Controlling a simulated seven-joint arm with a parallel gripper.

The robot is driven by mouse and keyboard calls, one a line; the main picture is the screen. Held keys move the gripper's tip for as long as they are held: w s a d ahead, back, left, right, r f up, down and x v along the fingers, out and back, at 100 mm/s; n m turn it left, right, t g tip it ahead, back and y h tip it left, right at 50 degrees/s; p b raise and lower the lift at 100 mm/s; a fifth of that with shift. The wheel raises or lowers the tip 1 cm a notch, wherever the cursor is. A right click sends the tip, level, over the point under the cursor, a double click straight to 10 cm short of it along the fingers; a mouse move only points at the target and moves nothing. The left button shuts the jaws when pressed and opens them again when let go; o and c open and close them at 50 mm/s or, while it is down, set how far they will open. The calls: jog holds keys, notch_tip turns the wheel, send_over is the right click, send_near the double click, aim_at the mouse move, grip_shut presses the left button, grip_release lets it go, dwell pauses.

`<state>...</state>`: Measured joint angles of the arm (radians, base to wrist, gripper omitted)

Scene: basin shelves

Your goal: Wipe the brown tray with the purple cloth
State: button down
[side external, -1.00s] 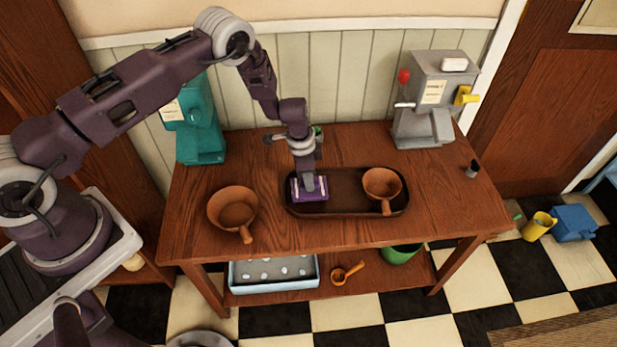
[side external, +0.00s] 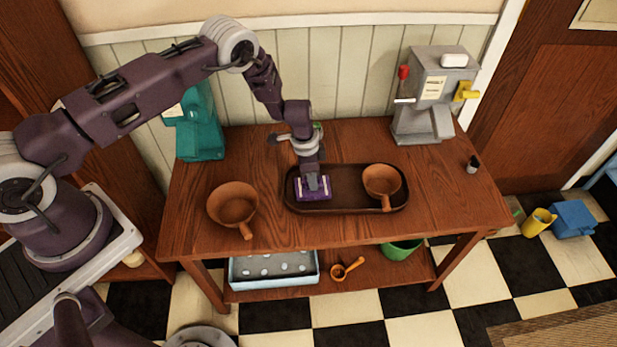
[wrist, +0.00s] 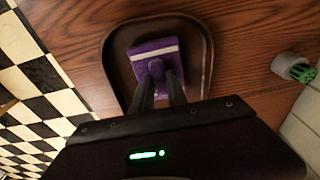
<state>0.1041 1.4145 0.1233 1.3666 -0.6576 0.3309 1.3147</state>
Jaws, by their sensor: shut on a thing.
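The dark brown tray (side external: 345,204) lies on the wooden table. The purple cloth (side external: 314,194), with pale stripes near its edges, sits at the tray's left end, and it also shows in the wrist view (wrist: 172,52) inside the tray's rim. My gripper (side external: 312,180) points down and is shut on the purple cloth's raised middle part; the fingers also show in the wrist view (wrist: 157,82). I cannot tell how firmly the cloth touches the tray floor. A brown pan (side external: 382,181) sits in the tray's right part, its handle towards the front.
Another brown pan (side external: 233,204) stands left of the tray. A teal machine (side external: 200,130) and a grey machine (side external: 423,100) stand at the back. A small dark jar (side external: 473,165) is at the right. A green-topped container (wrist: 295,68) stands behind the tray.

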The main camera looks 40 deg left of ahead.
jog(key=shift+w+d, duration=0.85)
jog(key=shift+d, duration=0.15)
jog(key=shift+s+a+f, duration=0.25)
jog(key=shift+s+a, duration=0.5)
jog(key=shift+a, duration=0.05)
jog(key=shift+s+a+f, duration=0.2)
jog(key=shift+s+a, duration=0.55)
jog(key=shift+a, duration=0.05)
jog(key=shift+r, duration=0.1)
jog(key=shift+w+d+r, duration=0.1)
jog(key=shift+w+r, duration=0.05)
jog(key=shift+r, duration=1.4)
jog(key=shift+w+d+r, duration=0.1)
jog(key=shift+w+r, duration=0.05)
jog(key=shift+r, duration=1.4)
jog(key=shift+r, duration=1.55)
